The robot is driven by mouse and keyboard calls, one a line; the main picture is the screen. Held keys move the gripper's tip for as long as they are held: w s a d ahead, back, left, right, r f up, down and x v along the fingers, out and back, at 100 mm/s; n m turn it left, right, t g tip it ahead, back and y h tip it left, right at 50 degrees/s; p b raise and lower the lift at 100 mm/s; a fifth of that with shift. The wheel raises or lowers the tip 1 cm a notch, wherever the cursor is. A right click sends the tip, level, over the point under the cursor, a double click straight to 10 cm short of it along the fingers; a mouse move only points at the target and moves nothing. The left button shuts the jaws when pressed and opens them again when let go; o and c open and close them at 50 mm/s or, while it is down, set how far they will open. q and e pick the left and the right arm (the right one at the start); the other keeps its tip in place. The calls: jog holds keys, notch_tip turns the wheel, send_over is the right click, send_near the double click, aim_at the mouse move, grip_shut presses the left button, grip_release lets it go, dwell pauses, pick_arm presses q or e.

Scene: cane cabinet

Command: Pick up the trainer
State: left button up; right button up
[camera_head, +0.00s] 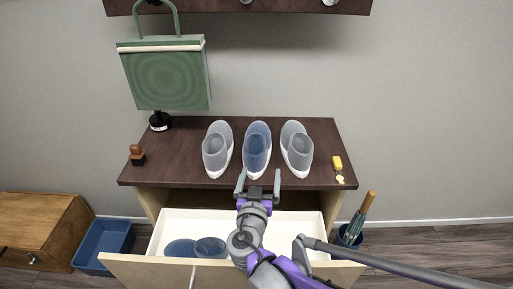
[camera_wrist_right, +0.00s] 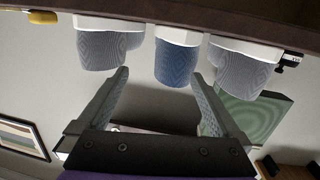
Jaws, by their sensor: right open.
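Three trainers stand side by side on the dark cabinet top: a grey one (camera_head: 217,150) on the left, a blue one (camera_head: 256,148) in the middle and a grey one (camera_head: 297,148) on the right. My right gripper (camera_head: 259,180) is open and empty at the cabinet's front edge, in line with the blue trainer. In the right wrist view, which is upside down, the blue trainer (camera_wrist_right: 177,62) shows ahead of the spread fingers (camera_wrist_right: 160,76), with the grey trainers (camera_wrist_right: 103,48) (camera_wrist_right: 243,72) on either side. The fingers appear apart from it. My left gripper is out of view.
The drawer (camera_head: 160,225) below is open, with two blue rounded items (camera_head: 210,247) inside. A green bag (camera_head: 165,80) hangs on a stand behind left. A brown stamp-like object (camera_head: 137,155) and a yellow item (camera_head: 338,164) lie near the top's ends.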

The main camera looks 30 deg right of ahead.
aim_at(254, 164)
jog(key=shift+w+a+f+t, duration=0.1)
jog(key=shift+w+a+t, duration=0.1)
jog(key=shift+w, duration=0.25)
jog(key=shift+w+a+f+t, duration=0.1)
jog(key=shift+w+t, duration=0.1)
jog(key=shift+w, duration=0.25)
jog(key=shift+w+a+r+t+b, duration=0.2)
jog(key=shift+w+t+b, duration=0.1)
jog(key=shift+w+b, duration=0.05)
jog(key=b+x, duration=0.1)
jog(key=x, duration=0.4)
jog(key=shift+w+d, duration=0.2)
jog(key=shift+d, duration=0.05)
jog(key=b+x, duration=0.1)
jog(key=x, duration=0.4)
jog(key=shift+w, duration=0.1)
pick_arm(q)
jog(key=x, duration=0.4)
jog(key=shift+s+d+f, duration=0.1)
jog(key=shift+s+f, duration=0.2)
pick_arm(e)
jog(key=shift+r, duration=0.15)
jog(key=c, duration=1.4)
